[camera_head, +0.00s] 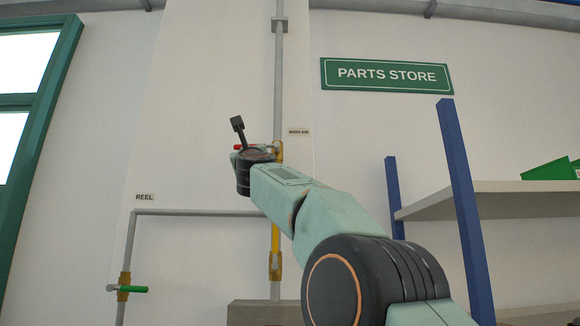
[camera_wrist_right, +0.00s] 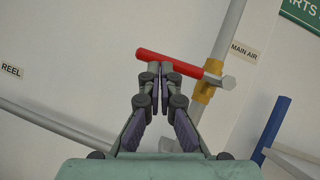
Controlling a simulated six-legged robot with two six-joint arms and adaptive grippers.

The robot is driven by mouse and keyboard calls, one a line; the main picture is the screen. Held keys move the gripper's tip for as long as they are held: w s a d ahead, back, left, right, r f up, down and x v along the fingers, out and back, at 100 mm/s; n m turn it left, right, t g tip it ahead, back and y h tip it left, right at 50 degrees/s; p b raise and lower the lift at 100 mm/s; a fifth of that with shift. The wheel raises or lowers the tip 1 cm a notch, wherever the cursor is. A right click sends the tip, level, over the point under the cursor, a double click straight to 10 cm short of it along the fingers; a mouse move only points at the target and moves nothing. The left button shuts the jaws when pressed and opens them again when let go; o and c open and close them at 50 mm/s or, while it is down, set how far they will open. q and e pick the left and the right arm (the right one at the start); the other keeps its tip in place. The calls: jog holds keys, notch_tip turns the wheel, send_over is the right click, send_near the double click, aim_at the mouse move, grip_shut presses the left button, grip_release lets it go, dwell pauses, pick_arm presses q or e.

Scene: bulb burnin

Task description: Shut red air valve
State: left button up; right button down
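The red valve handle (camera_wrist_right: 168,59) sticks out to the left from the brass valve body (camera_wrist_right: 204,92) on the pipe beside the MAIN AIR label. In the head view the red handle (camera_head: 240,147) lies roughly level, across the upright pipe, partly hidden by my right wrist. My right gripper (camera_wrist_right: 158,68) has its fingers drawn together, with their tips at the lower side of the handle. I cannot tell whether they touch it. The handle is not seen between the fingers. My left gripper is not in view.
A green-handled valve (camera_head: 132,289) sits on the REEL branch pipe (camera_head: 185,212) at lower left. A shelf (camera_head: 500,197) with blue posts (camera_head: 462,205) stands at right, with a green bin (camera_head: 550,170) on it. The wall around the valve is clear.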

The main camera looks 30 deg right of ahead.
jog(key=shift+y, duration=0.3)
jog(key=s+a+f+b, duration=0.4)
jog(key=s+f+b, duration=0.4)
jog(key=b, duration=0.6)
jog(key=shift+a+f, duration=0.25)
jog(key=shift+f, duration=0.5)
